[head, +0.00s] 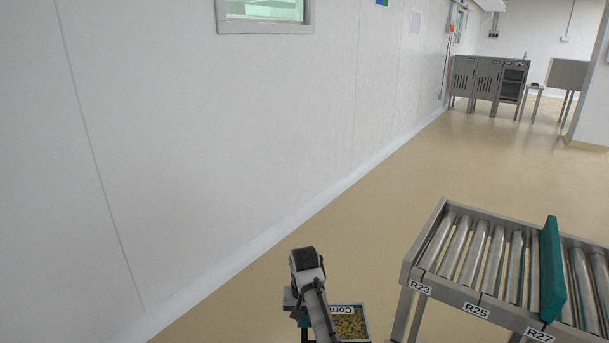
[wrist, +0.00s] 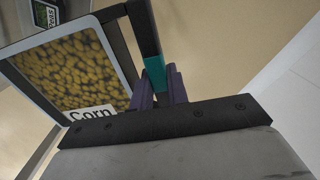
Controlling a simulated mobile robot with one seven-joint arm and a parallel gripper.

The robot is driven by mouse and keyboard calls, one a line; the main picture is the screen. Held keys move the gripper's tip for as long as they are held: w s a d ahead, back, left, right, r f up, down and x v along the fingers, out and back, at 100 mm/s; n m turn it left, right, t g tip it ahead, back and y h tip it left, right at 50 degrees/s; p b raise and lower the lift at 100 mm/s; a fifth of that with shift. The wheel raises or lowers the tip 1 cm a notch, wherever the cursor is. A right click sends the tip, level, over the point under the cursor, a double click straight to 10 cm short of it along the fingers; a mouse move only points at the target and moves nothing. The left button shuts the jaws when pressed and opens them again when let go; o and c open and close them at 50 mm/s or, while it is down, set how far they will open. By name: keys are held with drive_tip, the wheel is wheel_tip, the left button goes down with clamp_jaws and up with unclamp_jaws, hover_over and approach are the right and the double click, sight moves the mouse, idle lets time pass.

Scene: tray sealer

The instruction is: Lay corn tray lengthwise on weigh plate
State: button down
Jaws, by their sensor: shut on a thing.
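The corn tray (head: 351,323) is a shallow, pale-rimmed tray of yellow corn with a white "Corn" label. It is at the bottom edge of the head view, beside my arm and left of the roller conveyor. In the wrist view the corn tray (wrist: 72,72) fills the upper left and looks tilted in the picture. My gripper (wrist: 160,85) is shut on the tray at its right side, near dark and teal parts. In the head view my arm hides part of the tray. I see no weigh plate in either view.
A roller conveyor (head: 476,303) labelled R23, R25 and R27 stands at the lower right, with an upright teal panel (head: 552,270) across it. A white wall (head: 200,130) runs along the left. Open floor (head: 400,190) lies beyond. Grey cabinets (head: 487,78) stand far back.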

wheel_tip(320, 180, down, 4)
drive_tip(key=shift+b, duration=0.85)
wheel_tip(320, 180, up, 15)
drive_tip(key=p, duration=1.2)
wheel_tip(320, 180, down, 15)
drive_tip(key=b, duration=1.2)
drive_tip(key=shift+f, duration=0.15)
